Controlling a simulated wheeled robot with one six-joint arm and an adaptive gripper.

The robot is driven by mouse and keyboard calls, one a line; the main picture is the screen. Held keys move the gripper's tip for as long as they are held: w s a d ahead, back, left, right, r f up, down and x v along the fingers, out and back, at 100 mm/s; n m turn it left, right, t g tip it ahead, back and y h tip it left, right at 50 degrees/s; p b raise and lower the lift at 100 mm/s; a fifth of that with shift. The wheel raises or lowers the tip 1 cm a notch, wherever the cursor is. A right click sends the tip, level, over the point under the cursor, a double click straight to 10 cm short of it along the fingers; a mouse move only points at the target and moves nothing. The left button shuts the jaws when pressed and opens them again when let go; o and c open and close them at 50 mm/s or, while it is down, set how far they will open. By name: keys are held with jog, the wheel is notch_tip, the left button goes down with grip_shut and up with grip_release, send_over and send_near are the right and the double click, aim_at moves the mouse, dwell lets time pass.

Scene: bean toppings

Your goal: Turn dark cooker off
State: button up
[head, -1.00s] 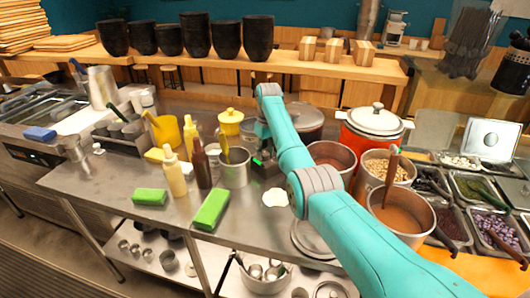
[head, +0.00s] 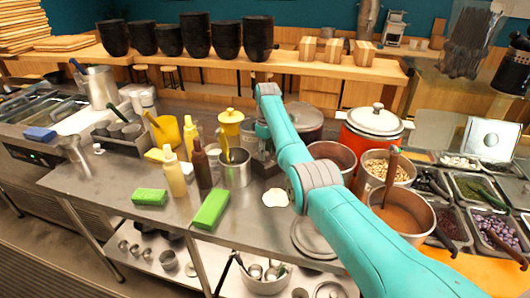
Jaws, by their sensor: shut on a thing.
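The dark cooker (head: 306,117) stands behind my arm near the back of the steel counter, with its dark rounded lid showing. My arm hides much of its body. My gripper (head: 264,163) is low in front of it on its left side, just right of the steel pot with a ladle. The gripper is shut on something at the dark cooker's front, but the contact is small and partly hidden. No lit indicator shows there.
A red cooker (head: 372,129) with a pale lid stands to the right. The steel pot (head: 235,169), sauce bottles (head: 175,174) and a yellow-lidded jar (head: 231,121) crowd the left side. Open pots of beans and brown liquid stand at right. The front counter by the green sponge (head: 211,209) has free room.

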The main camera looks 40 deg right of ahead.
jog(key=o, duration=1.1)
jog(key=shift+o, duration=0.2)
jog(key=shift+r, duration=0.1)
notch_tip(320, 180, up, 12)
jog(key=shift+w+d, duration=0.15)
jog(key=shift+d, duration=0.2)
